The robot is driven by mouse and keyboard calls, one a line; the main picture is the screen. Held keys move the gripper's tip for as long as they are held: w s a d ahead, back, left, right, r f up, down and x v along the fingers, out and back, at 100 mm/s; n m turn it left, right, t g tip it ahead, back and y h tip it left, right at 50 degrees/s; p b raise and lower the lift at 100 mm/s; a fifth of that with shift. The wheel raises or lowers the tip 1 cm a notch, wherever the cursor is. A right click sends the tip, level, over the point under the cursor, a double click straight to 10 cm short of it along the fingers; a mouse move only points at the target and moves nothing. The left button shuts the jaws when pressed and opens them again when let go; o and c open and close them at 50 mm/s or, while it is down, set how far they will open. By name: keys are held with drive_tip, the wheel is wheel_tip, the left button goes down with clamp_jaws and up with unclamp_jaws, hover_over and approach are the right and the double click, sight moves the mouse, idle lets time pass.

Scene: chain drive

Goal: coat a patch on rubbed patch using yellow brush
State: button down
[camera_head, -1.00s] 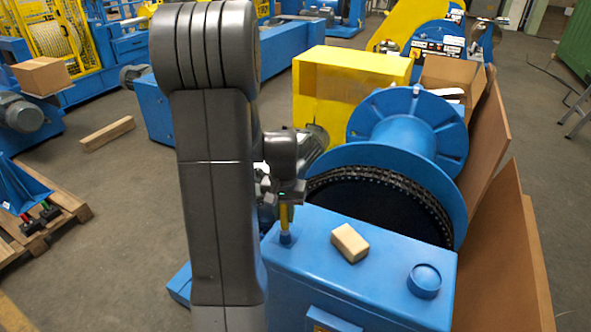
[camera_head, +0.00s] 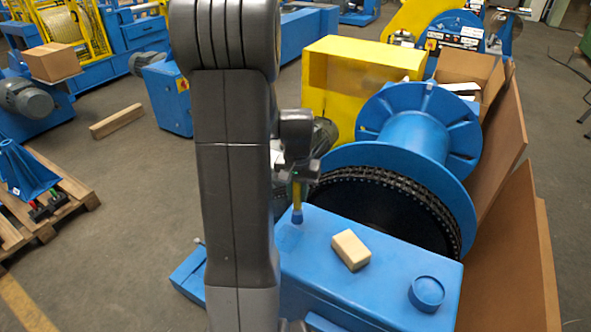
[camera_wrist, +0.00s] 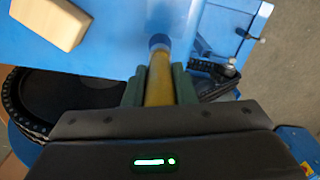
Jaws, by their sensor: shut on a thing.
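My gripper (camera_head: 299,175) is shut on the yellow brush (camera_head: 296,192), which points down with its blue tip lowest. In the wrist view the brush (camera_wrist: 158,88) sits between the two dark green fingers, and its blue tip lies over the edge of the blue box. The blue box (camera_head: 375,262) stands below the gripper. A faint, slightly darker area (camera_head: 287,236) shows on its top at the left end, just below the brush tip in the picture; I cannot tell surely that it is the rubbed patch. I cannot tell whether the tip touches the box.
A pale wooden block (camera_head: 351,250) and a round blue cap (camera_head: 427,292) sit on the box top. A large blue spool (camera_head: 415,135) with a dark chain around its wheel (camera_head: 425,195) stands behind. Brown boards (camera_head: 515,245) lean at the right.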

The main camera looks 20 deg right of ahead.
drive_tip(key=shift+r+p, duration=1.8)
drive_tip(key=shift+r, duration=0.9)
drive_tip(key=shift+d+f, duration=0.1)
